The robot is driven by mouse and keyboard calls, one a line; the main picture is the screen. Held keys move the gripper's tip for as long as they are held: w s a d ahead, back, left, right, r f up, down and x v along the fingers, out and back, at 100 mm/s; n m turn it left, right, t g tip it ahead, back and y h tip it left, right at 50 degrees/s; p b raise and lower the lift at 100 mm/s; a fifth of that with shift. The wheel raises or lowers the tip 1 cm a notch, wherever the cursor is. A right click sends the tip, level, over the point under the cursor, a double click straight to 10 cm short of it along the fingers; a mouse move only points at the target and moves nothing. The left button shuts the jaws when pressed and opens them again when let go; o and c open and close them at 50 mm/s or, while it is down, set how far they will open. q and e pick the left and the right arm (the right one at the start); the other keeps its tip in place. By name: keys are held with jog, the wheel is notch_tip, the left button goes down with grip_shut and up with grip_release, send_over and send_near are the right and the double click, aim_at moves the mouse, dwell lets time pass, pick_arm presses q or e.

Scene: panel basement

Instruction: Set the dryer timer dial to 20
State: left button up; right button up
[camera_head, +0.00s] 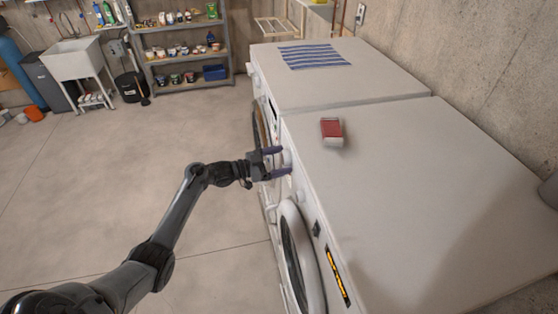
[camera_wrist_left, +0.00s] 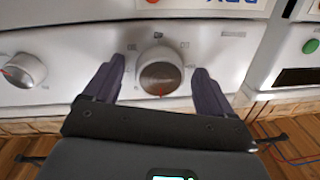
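The timer dial (camera_wrist_left: 160,78) is a round pale knob with a grey face and a red mark, on a white appliance front panel. In the left wrist view the red mark points toward the bottom of the picture. Small printed marks surround the dial, too small to read. My left gripper (camera_wrist_left: 158,68) is open, with one dark finger on each side of the dial and visible gaps between. In the head view the left gripper (camera_head: 283,160) is at the front of the nearer white machine (camera_head: 400,180). My right gripper is not in view.
A second knob (camera_wrist_left: 22,70) with a red mark is left of the dial. A green button (camera_wrist_left: 311,46) is at the right. A red and white box (camera_head: 332,131) sits on the nearer machine; a striped cloth (camera_head: 314,56) lies on the farther one. The floor at left is clear.

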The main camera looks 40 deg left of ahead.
pick_arm(q)
jog(key=c, duration=1)
jog(key=m+b, duration=0.8)
jog(key=b, duration=0.3)
jog(key=m+h+b, duration=0.1)
jog(key=m+b, duration=0.7)
jog(key=b, duration=0.3)
jog(key=shift+w+a+f+m+h, duration=0.1)
jog(key=shift+a+m+h, duration=0.1)
jog(key=shift+m+h, duration=0.15)
jog(key=shift+r+m+b, duration=0.2)
jog(key=shift+m+b, duration=0.8)
jog(key=shift+m, duration=0.05)
jog(key=o, duration=1.1)
jog(key=shift+c, duration=0.2)
